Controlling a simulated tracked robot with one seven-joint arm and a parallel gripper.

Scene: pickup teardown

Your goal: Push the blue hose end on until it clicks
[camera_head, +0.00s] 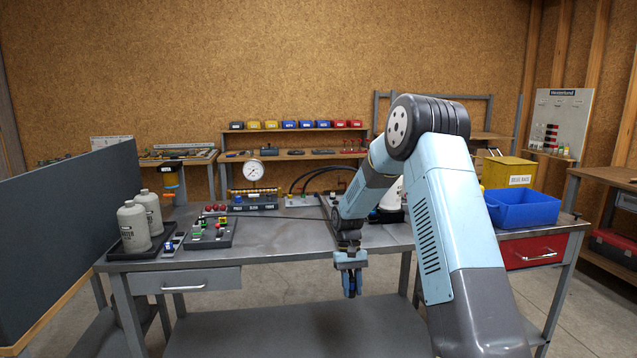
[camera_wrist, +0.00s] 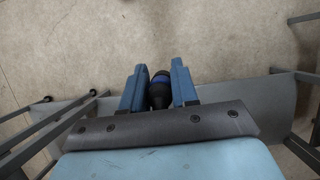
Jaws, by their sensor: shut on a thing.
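My gripper (camera_head: 351,289) hangs in front of the workbench's front edge, below the level of its top, over the floor. In the wrist view its two blue fingers (camera_wrist: 159,88) are shut on a dark, rounded piece with a blue band, which looks like the blue hose end (camera_wrist: 160,78). Whether a hose trails from it is hidden. At the back of the workbench (camera_head: 290,242), black hoses (camera_head: 313,171) arch near a block with fittings (camera_head: 300,201). The port for the blue end cannot be made out.
A round gauge (camera_head: 254,171) stands on a fitting block at the back. Grey bottles (camera_head: 134,228) and a tray of coloured fittings (camera_head: 210,234) are at left. A blue bin (camera_head: 522,209) and yellow box (camera_head: 508,172) are at right. The bench's front middle is clear.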

